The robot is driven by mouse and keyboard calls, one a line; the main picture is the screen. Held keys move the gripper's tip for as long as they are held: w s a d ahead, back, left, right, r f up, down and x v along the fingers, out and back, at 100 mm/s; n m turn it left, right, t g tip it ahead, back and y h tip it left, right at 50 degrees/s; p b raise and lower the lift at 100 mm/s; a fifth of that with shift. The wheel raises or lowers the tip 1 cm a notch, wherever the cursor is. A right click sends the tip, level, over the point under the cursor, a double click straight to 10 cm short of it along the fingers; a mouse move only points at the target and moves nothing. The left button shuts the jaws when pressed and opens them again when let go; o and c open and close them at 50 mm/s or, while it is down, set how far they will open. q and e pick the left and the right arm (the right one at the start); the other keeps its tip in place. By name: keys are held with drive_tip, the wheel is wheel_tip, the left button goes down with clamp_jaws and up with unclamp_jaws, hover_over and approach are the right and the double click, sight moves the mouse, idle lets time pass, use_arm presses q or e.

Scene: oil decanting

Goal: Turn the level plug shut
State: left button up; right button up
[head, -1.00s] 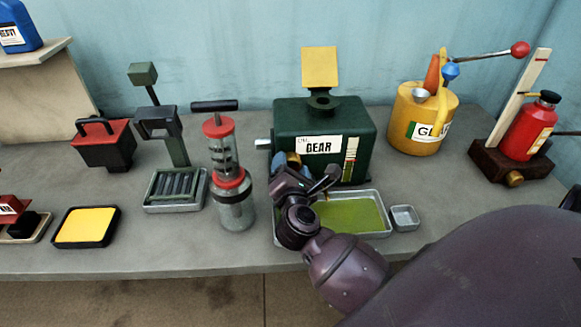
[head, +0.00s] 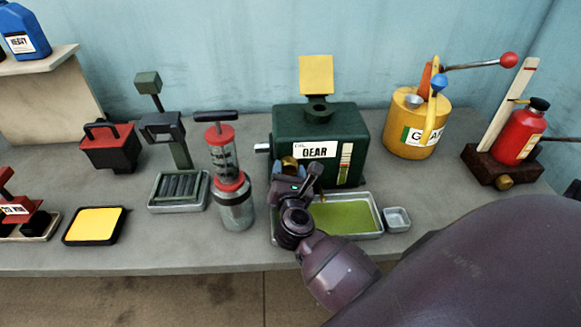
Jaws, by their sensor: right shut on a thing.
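The dark green gear box (head: 345,122) stands on the bench with a white "GEAR" label, a yellow lid raised at its top and a striped gauge on its front right. My right gripper (head: 297,172) is at the lower left of the box's front, shut on the level plug. Only a bit of brass (head: 289,162) shows by the jaws; the rest of the plug is hidden, so its turn and seating cannot be told. A metal tray (head: 379,226) with yellow-green oil lies below the box, partly behind my wrist. My left gripper is out of view.
A red-topped hand pump (head: 232,190) stands close left of my wrist. A small empty dish (head: 397,219) sits right of the tray. A yellow oil can (head: 408,140) and a red bottle (head: 520,138) stand at the right. A yellow pad (head: 94,226) lies at the left.

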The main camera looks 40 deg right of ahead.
drive_tip(key=n+p, duration=0.2)
drive_tip(key=n, duration=0.1)
drive_tip(key=n+p, duration=0.3)
drive_tip(key=shift+s+d+r+n, duration=0.1)
drive_tip(key=shift+r+n, duration=0.05)
drive_tip(key=shift+n, duration=0.15)
drive_tip(key=n+p, duration=0.2)
drive_tip(key=shift+n, duration=0.4)
drive_tip(key=shift+n+p, duration=1)
drive_tip(key=shift+n, duration=0.3)
drive_tip(key=n, duration=0.2)
drive_tip(key=shift+n+p, duration=0.3)
drive_tip(key=shift+p, duration=0.1)
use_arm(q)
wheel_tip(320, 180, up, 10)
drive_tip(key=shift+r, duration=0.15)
use_arm(e)
drive_tip(key=shift+n, duration=1.7)
